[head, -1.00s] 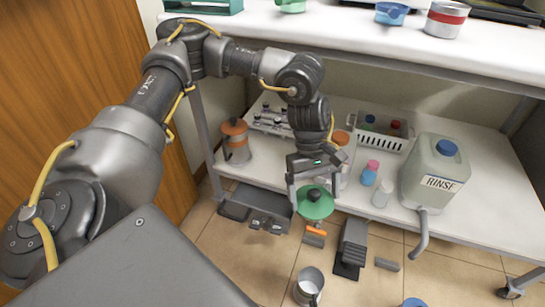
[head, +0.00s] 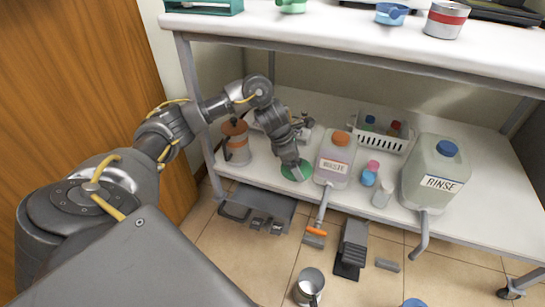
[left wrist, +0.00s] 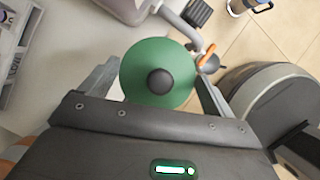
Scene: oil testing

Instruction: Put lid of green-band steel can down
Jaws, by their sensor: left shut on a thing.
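The green lid (head: 296,171) is a round disc with a black knob, seen from above in the left wrist view (left wrist: 135,72). My left gripper (head: 293,168) is shut on it, with one finger on each side of the disc. In the head view the lid is low over the lower shelf, between the orange-topped steel can and the waste jug. I cannot tell whether it touches the shelf. An open steel can with a handle (head: 309,288) is at the bottom of the head view; no green band can be made out on it. My right gripper is out of view.
The orange-topped steel can (head: 238,145) stands left on the lower shelf (head: 490,195). The white waste jug (head: 334,160) is just right of the lid. Small bottles (head: 369,174), a white basket (head: 385,140) and the rinse jug (head: 436,175) stand farther right. The upper table edge (head: 350,52) overhangs.

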